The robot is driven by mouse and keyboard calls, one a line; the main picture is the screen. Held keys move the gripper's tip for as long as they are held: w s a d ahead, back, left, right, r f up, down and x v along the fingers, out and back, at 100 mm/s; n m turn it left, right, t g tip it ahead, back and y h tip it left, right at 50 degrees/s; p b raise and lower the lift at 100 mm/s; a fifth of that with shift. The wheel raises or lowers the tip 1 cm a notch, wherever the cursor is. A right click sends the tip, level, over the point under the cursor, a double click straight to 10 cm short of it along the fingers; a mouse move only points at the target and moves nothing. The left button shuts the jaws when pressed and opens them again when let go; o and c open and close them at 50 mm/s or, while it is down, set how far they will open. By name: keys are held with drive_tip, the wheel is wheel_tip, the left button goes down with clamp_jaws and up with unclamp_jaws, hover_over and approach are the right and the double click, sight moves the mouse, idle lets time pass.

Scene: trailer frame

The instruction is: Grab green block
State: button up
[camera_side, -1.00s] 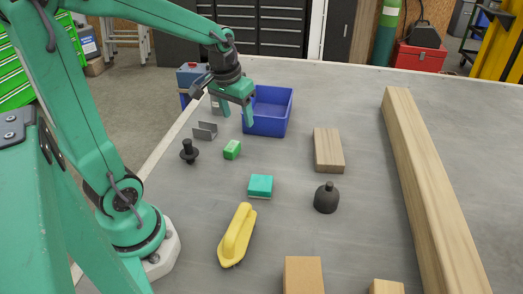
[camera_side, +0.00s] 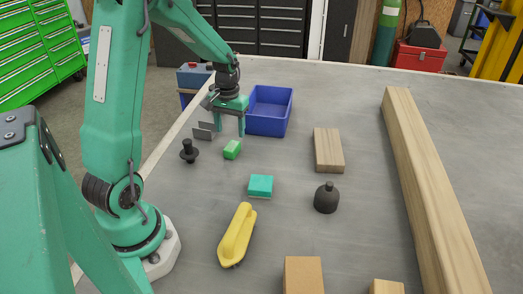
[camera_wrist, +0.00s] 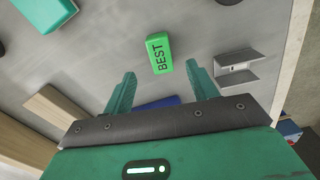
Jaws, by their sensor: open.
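The bright green block (camera_side: 232,149) lies on the grey table, in front of the blue bin. In the wrist view the green block (camera_wrist: 160,52) shows the word BEST and sits beyond the fingertips, roughly centred between them. My gripper (camera_side: 229,128) points down just behind the block in the side view, with its fingers apart and nothing between them. In the wrist view my gripper (camera_wrist: 160,76) is open and empty. The fingers do not appear to touch the block.
A blue bin (camera_side: 268,126) stands close to my gripper's right. A grey metal bracket (camera_side: 203,132) and a black knobbed part (camera_side: 189,152) lie left of the block.

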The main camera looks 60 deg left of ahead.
sight(231, 146)
drive_tip(key=shift+f, duration=1.25)
drive_tip(key=shift+f, duration=0.1)
drive_tip(key=shift+s+f, duration=0.1)
drive_tip(key=shift+f, duration=2.4)
drive_tip(key=c, duration=1.1)
drive_tip(key=shift+r, duration=0.15)
